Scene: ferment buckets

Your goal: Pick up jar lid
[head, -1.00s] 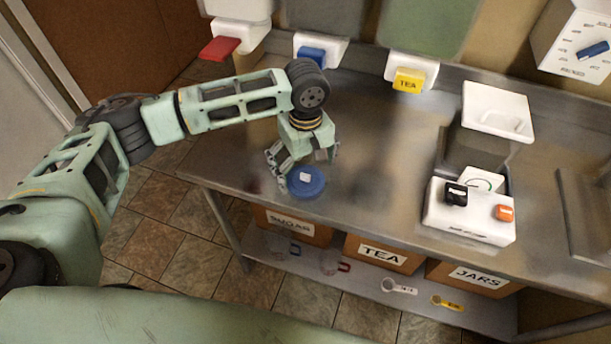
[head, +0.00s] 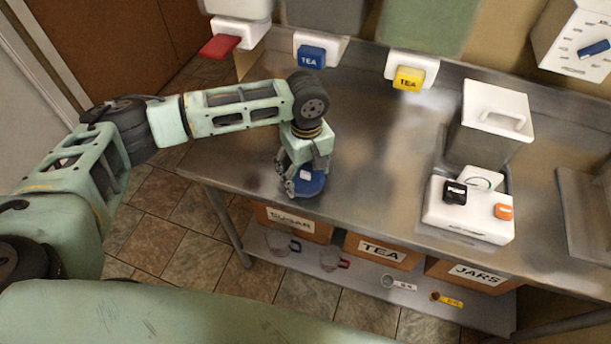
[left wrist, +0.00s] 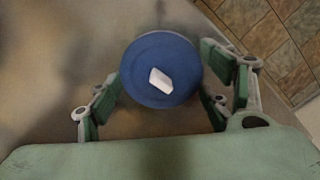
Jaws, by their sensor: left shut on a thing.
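The jar lid is a round blue disc (head: 307,186) with a small white block on top. It is at the front left of the steel counter. My left gripper (head: 303,179) is around it, with its fingers pointing down. In the left wrist view the lid (left wrist: 161,73) lies between the two fingers, one on each side, and the gripper (left wrist: 163,92) is shut on it. What is under the lid is hidden. My right gripper is not in view.
The steel counter (head: 370,150) is clear to the right of the lid, as far as a white machine (head: 468,212) with black and orange switches. Dispensers with red, blue and yellow taps hang at the back. Labelled boxes (head: 383,252) stand on the shelf below.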

